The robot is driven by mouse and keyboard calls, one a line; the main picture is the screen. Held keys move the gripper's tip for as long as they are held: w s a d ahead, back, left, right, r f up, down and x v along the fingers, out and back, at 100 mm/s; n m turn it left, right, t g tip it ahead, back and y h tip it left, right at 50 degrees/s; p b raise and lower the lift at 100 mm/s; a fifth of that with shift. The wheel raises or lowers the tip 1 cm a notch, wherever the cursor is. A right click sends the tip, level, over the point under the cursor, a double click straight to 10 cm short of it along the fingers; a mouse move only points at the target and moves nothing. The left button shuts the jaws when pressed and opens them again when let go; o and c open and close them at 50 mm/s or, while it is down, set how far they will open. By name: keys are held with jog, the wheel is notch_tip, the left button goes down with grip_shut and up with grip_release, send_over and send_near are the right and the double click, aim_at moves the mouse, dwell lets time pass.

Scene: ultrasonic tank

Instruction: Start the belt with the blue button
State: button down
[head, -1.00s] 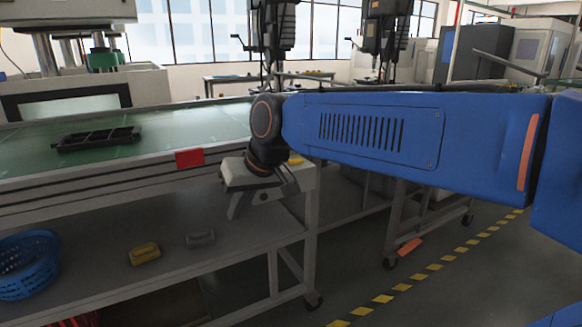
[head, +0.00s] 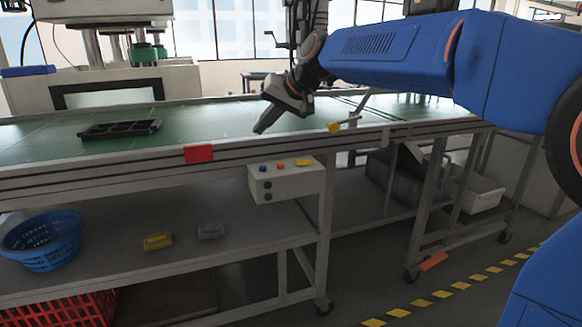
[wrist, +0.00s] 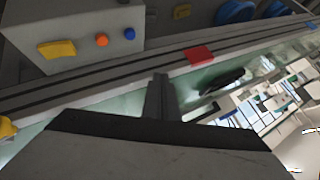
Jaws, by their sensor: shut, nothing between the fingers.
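A light grey control box (head: 285,183) hangs on the front side of the green belt (head: 220,122). On its top, from left to right, are the blue button (head: 263,168), an orange-red button (head: 281,165) and a yellow switch (head: 304,162). My gripper (head: 259,128) is shut and empty, above the belt and behind the box, its fingers pointing down and left. In the wrist view the shut fingers (wrist: 159,95) show over the belt edge. There the blue button (wrist: 129,33) is above the fingers, apart from them.
A black divided tray (head: 120,129) lies on the belt. A red plate (head: 198,153) is on the belt's front rail, left of the box. A yellow knob (head: 334,127) is at the rail right of my gripper. A blue basket (head: 42,240) stands on the lower shelf.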

aim_at(263, 169)
jog(key=shift+w+d+r, duration=0.2)
jog(key=shift+w+d, duration=0.1)
jog(key=shift+w, duration=0.2)
jog(key=shift+f, duration=0.1)
jog(key=shift+f, duration=4.3)
jog(key=shift+f, duration=0.1)
jog(key=shift+f, duration=0.35)
